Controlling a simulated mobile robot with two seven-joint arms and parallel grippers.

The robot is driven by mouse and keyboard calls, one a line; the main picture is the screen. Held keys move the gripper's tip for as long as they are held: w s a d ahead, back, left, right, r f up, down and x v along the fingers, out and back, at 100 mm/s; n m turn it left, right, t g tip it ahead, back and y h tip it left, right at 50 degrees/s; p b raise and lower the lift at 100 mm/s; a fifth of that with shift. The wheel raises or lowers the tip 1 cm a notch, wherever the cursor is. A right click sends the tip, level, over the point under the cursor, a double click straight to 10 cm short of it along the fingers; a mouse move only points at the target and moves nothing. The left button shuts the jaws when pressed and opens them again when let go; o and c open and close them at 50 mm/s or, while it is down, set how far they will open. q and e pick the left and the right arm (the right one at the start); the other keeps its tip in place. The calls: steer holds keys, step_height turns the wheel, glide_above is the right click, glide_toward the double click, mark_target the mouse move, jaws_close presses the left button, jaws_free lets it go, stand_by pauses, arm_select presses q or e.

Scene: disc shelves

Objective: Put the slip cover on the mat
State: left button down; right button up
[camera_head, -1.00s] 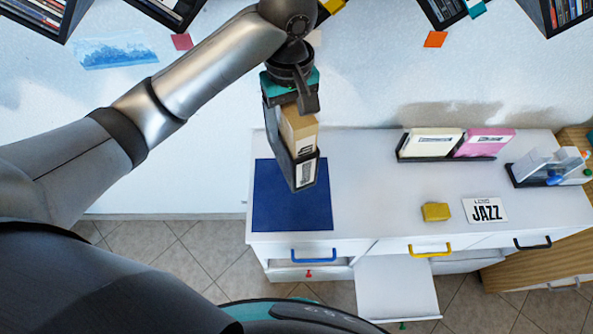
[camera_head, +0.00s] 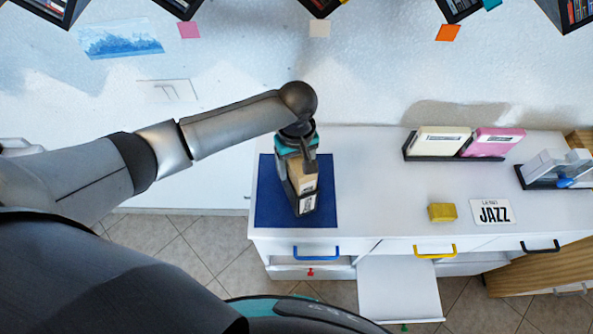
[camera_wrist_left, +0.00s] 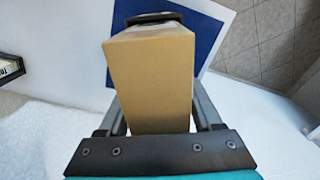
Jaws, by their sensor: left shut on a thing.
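The slip cover (camera_head: 302,182) is a tan, box-like sleeve with a dark-and-white label on its front end. My left gripper (camera_head: 303,200) is shut on it and holds it upright over the blue mat (camera_head: 268,200) on the white counter. In the left wrist view the slip cover (camera_wrist_left: 150,80) stands between the two fingers, with the mat (camera_wrist_left: 204,30) beyond it. I cannot tell whether its lower end touches the mat. My right gripper is not in view.
On the white counter (camera_head: 370,180) are a yellow block (camera_head: 442,212), a JAZZ card (camera_head: 492,211) and a dark tray (camera_head: 410,150) with cream and pink cases. A clear-block rack (camera_head: 530,178) stands at the right.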

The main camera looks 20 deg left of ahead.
arm_select(q)
steer(key=shift+f, duration=1.25)
steer(key=shift+c, duration=0.3)
jaws_free()
steer(key=shift+f, duration=0.15)
step_height(320, 180, up, 12)
steer(key=shift+r+p, duration=0.15)
steer(key=shift+p, duration=0.5)
